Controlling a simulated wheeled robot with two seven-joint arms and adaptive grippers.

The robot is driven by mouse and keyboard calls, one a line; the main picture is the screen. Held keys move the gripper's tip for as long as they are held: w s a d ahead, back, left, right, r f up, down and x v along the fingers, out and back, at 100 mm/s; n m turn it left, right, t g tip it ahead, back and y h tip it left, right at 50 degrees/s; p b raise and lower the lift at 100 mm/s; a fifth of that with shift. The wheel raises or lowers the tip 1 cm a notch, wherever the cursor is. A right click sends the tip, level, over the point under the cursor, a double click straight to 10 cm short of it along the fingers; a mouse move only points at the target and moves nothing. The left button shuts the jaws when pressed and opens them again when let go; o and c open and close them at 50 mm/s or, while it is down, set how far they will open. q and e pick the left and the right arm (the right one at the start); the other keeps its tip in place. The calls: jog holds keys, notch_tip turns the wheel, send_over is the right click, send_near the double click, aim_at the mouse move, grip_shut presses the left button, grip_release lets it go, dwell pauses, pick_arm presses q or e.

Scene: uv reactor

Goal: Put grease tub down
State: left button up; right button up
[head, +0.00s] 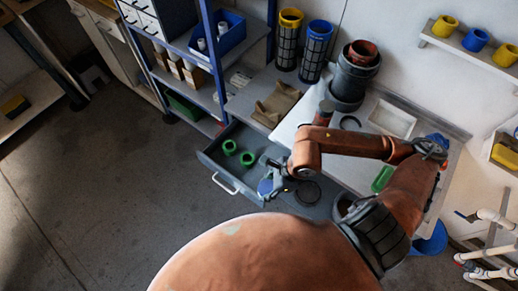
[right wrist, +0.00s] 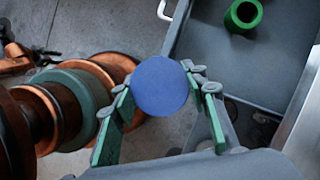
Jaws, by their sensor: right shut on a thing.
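The grease tub (right wrist: 160,86) shows as a round blue disc between the fingers of my right gripper (right wrist: 163,92) in the right wrist view. The gripper is shut on it, with green-padded fingers on either side. In the head view, my right gripper (head: 272,180) is over the open grey drawer (head: 232,174), and the blue tub (head: 265,187) shows at its fingers. I cannot tell how high the tub is above the drawer floor. My left gripper is not in view.
Green rings (head: 247,159) lie in the drawer's left part; one ring (right wrist: 243,14) shows in the right wrist view. A dark round thing (head: 306,192) is right of the gripper. The worktop (head: 345,140) above holds a white tray (head: 392,119) and a dark stacked cylinder (head: 350,80).

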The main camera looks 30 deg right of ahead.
jog(key=shift+s+a+f+m, duration=0.1)
jog(key=shift+s+f+m, duration=0.2)
jog(key=shift+m, duration=0.5)
jog(key=shift+t+b, duration=0.3)
jog(key=shift+b, duration=0.05)
jog(key=shift+m+h, duration=0.3)
jog(key=w+d+f+b, duration=0.1)
jog(key=w+d+f, duration=0.1)
jog(key=w+f, duration=0.1)
jog(key=w+d+f, duration=0.2)
jog(key=w+f, duration=0.1)
jog(key=w, duration=0.1)
jog(key=w+d+f+b, duration=0.1)
jog(key=w+d+f, duration=0.2)
jog(key=shift+w+d+b, duration=0.1)
jog(key=shift+w+b, duration=0.25)
jog(key=shift+w, duration=0.05)
jog(key=f, duration=0.2)
jog(key=f+b, duration=0.1)
jog(key=f, duration=0.1)
jog(key=shift+w+d, duration=0.25)
jog(key=shift+w, duration=0.05)
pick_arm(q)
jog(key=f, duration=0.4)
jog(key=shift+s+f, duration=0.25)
pick_arm(e)
jog(key=o, duration=1.2)
jog(key=shift+c, duration=0.2)
